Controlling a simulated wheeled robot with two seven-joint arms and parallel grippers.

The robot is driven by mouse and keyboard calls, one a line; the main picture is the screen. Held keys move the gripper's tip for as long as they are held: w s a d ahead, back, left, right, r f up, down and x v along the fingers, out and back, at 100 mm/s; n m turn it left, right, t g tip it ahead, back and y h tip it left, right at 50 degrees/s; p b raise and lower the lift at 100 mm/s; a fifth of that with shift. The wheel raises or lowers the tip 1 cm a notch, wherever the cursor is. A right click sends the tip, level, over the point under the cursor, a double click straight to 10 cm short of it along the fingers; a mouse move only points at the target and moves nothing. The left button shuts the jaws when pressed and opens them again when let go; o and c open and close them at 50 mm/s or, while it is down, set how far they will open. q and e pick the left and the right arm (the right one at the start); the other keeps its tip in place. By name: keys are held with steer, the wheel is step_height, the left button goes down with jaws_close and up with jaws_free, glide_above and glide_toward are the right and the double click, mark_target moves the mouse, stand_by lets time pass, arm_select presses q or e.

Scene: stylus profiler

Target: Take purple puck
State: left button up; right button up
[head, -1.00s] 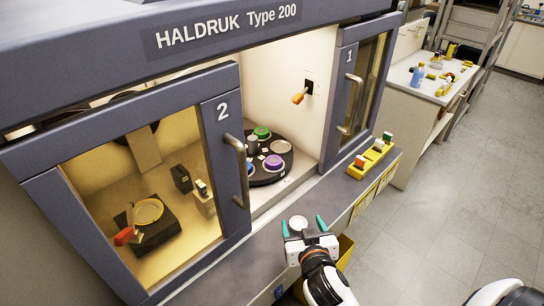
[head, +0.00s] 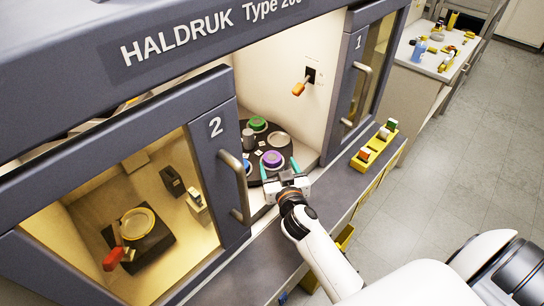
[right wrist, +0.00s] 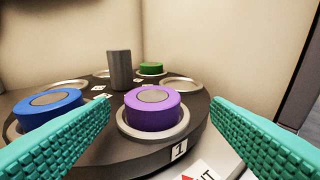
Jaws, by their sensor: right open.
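The purple puck (right wrist: 152,108) sits in a ringed seat at the front of the dark round turntable (right wrist: 112,154), beside a label "1". It also shows in the head view (head: 272,158), inside the open middle bay of the machine. My right gripper (head: 279,170) is open and empty at the bay's opening, just in front of the puck. In the right wrist view its teal fingers (right wrist: 160,132) stand apart, with the puck ahead between them and not touched. My left gripper is not in view.
A blue puck (right wrist: 48,105) and a green puck (right wrist: 151,68) sit on the turntable, around a grey central post (right wrist: 120,70). Door 2's handle (head: 236,186) is left of my right gripper. A yellow rack (head: 375,147) with coloured pieces stands on the ledge to the right.

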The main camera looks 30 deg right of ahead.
mark_target(273, 158)
steer(key=shift+w+r+p, duration=0.2)
steer(key=shift+w+p, duration=0.3)
steer(key=shift+w, duration=0.5)
steer(key=shift+x, duration=1.15)
steer(key=shift+w+f, duration=0.25)
steer(key=shift+w, duration=0.1)
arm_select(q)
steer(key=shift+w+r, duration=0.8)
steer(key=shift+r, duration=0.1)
arm_select(e)
steer(key=shift+s, duration=0.1)
steer(key=c, duration=1.1)
arm_select(q)
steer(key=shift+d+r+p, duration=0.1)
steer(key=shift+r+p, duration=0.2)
steer(key=shift+p, duration=0.2)
arm_select(e)
steer(key=shift+o, duration=0.2)
step_height(273, 158, up, 10)
steer(key=shift+r, duration=0.1)
